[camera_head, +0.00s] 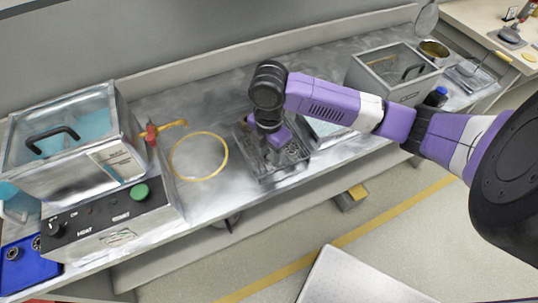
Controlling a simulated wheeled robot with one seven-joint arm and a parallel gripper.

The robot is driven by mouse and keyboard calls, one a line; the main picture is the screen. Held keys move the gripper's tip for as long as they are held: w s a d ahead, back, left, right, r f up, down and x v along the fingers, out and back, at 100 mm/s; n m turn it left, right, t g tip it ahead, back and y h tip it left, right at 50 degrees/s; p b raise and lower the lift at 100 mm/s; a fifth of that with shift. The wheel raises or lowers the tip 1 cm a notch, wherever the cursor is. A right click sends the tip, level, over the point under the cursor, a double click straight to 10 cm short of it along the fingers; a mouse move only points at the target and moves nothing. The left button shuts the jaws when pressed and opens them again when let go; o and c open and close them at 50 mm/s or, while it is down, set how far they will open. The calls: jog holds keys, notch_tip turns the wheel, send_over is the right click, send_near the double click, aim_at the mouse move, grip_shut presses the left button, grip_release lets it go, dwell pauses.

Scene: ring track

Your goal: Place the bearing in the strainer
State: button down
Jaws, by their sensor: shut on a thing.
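My gripper (273,146) points down over a dark metal mesh basket, which looks like the strainer (291,172), on the middle of the metal bench. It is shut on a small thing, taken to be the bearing. The bearing itself is hidden by the purple gripper body and too small to make out. I cannot tell whether it touches the basket floor. Other ring-shaped bearings (15,254) sit in a blue tray at the far left.
A yellow ring (226,160) lies left of the basket. Another metal tank (399,92) stands at the right, behind my arm. The bench front edge is close to the basket.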

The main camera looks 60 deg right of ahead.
aim_at(269, 156)
notch_tip(269, 156, up, 19)
jog(key=p, duration=0.1)
jog(key=shift+f, duration=0.15)
